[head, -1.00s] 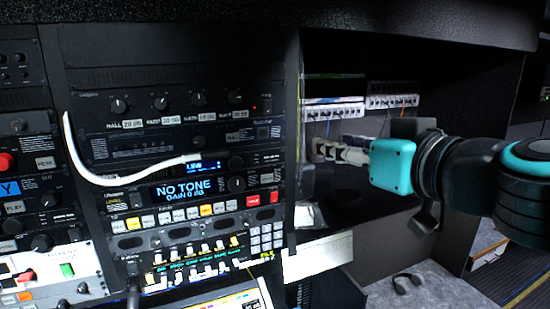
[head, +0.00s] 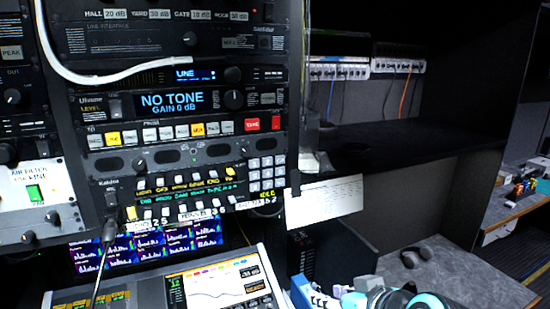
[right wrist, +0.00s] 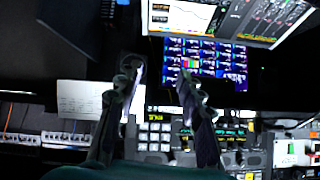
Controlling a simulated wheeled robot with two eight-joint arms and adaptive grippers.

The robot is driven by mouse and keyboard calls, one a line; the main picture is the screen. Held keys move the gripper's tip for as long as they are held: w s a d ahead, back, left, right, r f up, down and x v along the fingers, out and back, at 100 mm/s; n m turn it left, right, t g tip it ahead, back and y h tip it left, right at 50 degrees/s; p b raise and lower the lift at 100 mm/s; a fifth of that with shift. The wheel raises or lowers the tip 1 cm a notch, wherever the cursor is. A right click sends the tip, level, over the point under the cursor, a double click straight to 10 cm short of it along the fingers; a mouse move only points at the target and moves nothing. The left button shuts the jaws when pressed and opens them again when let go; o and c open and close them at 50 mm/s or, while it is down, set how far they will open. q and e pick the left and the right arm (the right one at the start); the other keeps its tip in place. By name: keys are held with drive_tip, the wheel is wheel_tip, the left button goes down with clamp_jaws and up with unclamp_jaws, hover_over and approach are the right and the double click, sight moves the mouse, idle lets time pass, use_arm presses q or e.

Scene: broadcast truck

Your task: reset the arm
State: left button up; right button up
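My right gripper (head: 314,294) shows at the bottom edge of the head view, low in front of the rack and right of the tilted console screen. Only part of it and its teal housing (head: 356,299) are in the picture. In the right wrist view its two dark fingers (right wrist: 159,72) stand apart with nothing gripped between them. Rack panels and a lit multi-picture monitor (right wrist: 205,60) show beyond them. My left gripper is in neither view.
The rack with the "NO TONE" display (head: 172,104) fills the left. A white cable (head: 95,75) hangs across it. A paper card (head: 324,201) sticks out right of it. The tilted console screen (head: 228,286) is below. Headphones (head: 421,256) lie on a grey surface at right.

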use_arm(q)
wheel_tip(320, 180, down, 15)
drive_tip(key=b, duration=1.3)
use_arm(e)
drive_tip(key=s+d+f+m+g+h, duration=0.1)
drive_tip(key=s+d+f, duration=0.1)
drive_tip(key=f, duration=1)
drive_tip(key=s+d+f+m+h, duration=0.1)
drive_tip(key=s+d+f+h, duration=0.1)
drive_tip(key=f, duration=0.9)
drive_tip(key=s+d+f+m+g+h, duration=0.1)
drive_tip(key=s+d+f, duration=0.2)
drive_tip(key=f, duration=0.9)
drive_tip(key=shift+f+g, duration=0.3)
drive_tip(key=shift+f, duration=0.05)
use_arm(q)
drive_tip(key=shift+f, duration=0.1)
